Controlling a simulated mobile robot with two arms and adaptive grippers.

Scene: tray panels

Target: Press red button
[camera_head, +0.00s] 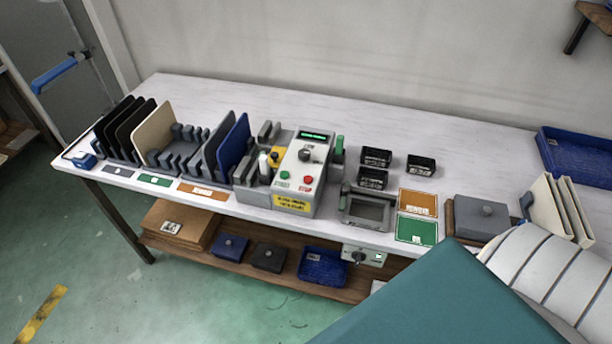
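The red button (308,180) is a small round button on the sloped top of a white and grey control box (312,157). The box stands on the worktable near its front edge, around the picture's middle. A green button (284,175) is to the left of the red one, and a dark knob (305,155) is above them. A lit green display (313,135) is at the top of the box. Nothing touches or covers the red button. Neither of my grippers is in view.
Racks with upright panels (233,145) stand left of the box. A grey frame (366,211), black bins (376,158) and a grey case (481,215) are to its right. A large teal surface (435,300) hides the lower right. The table's back strip (260,100) is clear.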

